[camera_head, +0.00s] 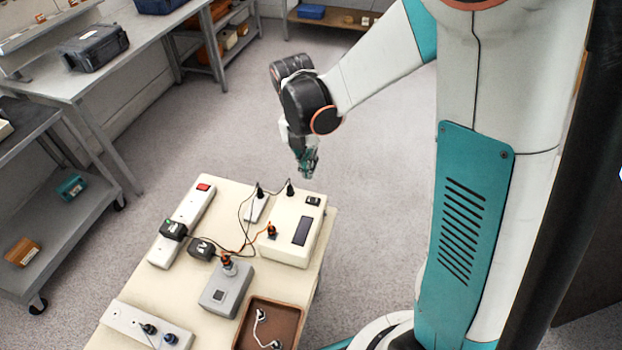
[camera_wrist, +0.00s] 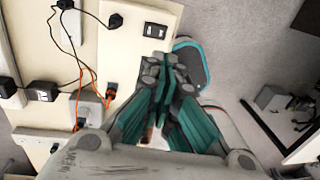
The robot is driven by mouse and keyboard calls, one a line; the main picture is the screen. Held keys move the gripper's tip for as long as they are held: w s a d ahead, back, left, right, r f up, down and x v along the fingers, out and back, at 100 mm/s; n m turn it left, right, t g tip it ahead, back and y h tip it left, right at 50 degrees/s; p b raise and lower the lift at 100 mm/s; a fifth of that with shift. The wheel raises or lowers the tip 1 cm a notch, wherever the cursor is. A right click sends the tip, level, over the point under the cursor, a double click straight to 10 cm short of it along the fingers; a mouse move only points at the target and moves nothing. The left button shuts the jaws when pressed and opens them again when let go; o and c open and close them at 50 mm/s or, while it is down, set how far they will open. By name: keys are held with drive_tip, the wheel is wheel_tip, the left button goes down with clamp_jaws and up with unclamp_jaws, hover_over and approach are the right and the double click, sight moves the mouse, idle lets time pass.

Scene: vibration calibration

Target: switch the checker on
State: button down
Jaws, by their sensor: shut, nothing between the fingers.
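The checker, probably the cream box (camera_head: 285,245) with a dark display window (camera_head: 302,231), stands at the table's right side. A black rocker switch (camera_head: 313,200) is on its top near the far end. The switch also shows in the wrist view (camera_wrist: 155,30), just beyond my fingertips; its on or off position is unclear. My gripper (camera_head: 307,174) is shut and empty, above and beyond the checker's far end in the head view. In the wrist view my fingers (camera_wrist: 160,64) meet close to the switch and hide the display. I cannot tell the height gap.
Black plugs and orange cables run between the checker, a grey box (camera_head: 226,287) and a power strip (camera_head: 190,220) with a red switch. A brown tray (camera_head: 246,327) with a white cable and a socket strip (camera_head: 125,318) are at the front. Open floor (camera_head: 380,170) lies right.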

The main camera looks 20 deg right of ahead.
sight(313, 200)
drive_tip(key=f+b, duration=0.1)
drive_tip(key=f, duration=0.3)
drive_tip(key=d+f+b, duration=0.1)
drive_tip(key=f+b, duration=0.1)
drive_tip(key=f, duration=0.2)
drive_tip(key=s+f+b, duration=0.1)
drive_tip(key=f, duration=0.4)
drive_tip(key=shift+d+b, duration=0.15)
drive_tip(key=shift+b, duration=0.2)
